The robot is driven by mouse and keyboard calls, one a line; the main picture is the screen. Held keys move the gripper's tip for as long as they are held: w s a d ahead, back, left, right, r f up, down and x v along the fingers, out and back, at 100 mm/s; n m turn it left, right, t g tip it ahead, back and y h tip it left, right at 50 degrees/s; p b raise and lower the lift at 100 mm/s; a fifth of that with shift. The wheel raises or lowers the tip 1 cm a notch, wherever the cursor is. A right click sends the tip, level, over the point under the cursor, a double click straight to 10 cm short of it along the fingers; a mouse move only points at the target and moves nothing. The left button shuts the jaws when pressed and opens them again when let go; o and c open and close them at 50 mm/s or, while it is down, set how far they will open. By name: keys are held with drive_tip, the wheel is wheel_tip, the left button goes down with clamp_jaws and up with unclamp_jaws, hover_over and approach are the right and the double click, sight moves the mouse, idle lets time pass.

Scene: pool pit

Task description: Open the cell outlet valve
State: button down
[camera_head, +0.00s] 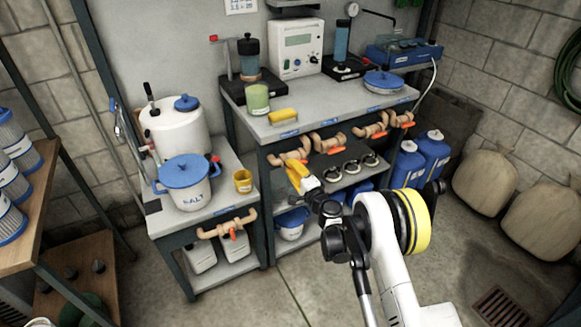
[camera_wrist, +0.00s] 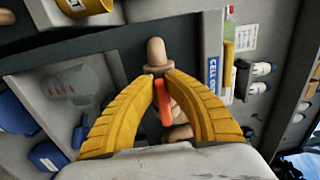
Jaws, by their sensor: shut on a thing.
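The cell outlet valve is a tan pipe fitting (camera_head: 290,156) under the front edge of the bench, the leftmost in that row. It also shows in the wrist view as a tan pipe (camera_wrist: 155,52) with an orange-red lever handle (camera_wrist: 164,102). A blue label reading CELL (camera_wrist: 212,76) is beside it. My gripper (camera_wrist: 163,80) has yellow curved fingers closed on both sides of the lever. In the head view my gripper (camera_head: 292,168) is at this valve, and its fingers hide the lever there.
More tan valves with orange levers (camera_head: 372,130) line the bench edge to the right. A lower shelf below carries several dark rings (camera_head: 352,167). A side table at left holds a blue-lidded salt pot (camera_head: 188,185) and a yellow cup (camera_head: 243,181). The floor in front is clear.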

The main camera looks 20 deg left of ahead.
drive_tip(key=c, duration=1.4)
unclamp_jaws()
drive_tip(key=v, duration=0.7)
drive_tip(key=shift+s+d, duration=0.15)
drive_tip(key=shift+s, duration=0.05)
